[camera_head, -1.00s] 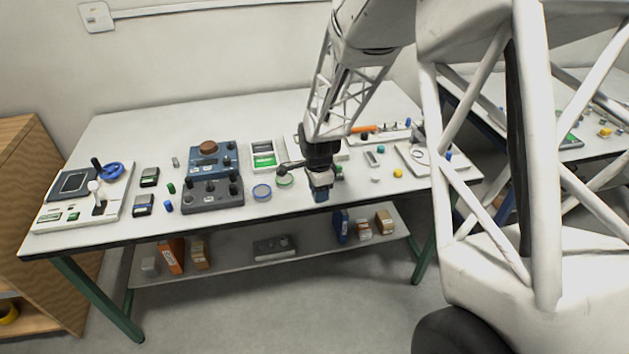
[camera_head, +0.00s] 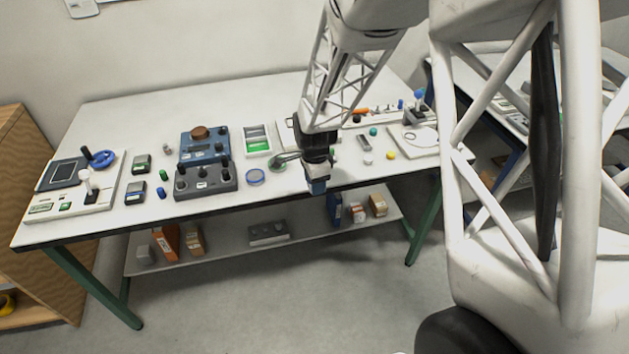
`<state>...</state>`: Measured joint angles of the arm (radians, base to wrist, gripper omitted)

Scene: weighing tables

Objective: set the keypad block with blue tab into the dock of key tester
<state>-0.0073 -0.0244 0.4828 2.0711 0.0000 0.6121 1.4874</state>
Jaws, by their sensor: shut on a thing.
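My gripper (camera_head: 317,174) points down near the table's front edge, right of the middle. It is shut on a small block with a dark blue face (camera_head: 318,187), held at the fingertips. The block looks apart from the tabletop. It may be the keypad block with blue tab, but its keys and tab cannot be made out. No device is clearly readable as the key tester. A pale panel (camera_head: 103,194) with a dark screen, white lever and blue wheel is at the far left. A blue box with a brown knob (camera_head: 200,133) stands left of the middle.
A dark grey box with black knobs (camera_head: 205,184) stands before the blue box. Two small dark blocks (camera_head: 142,164) (camera_head: 135,192) lie left of it. A lower shelf (camera_head: 300,232) holds boxes.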

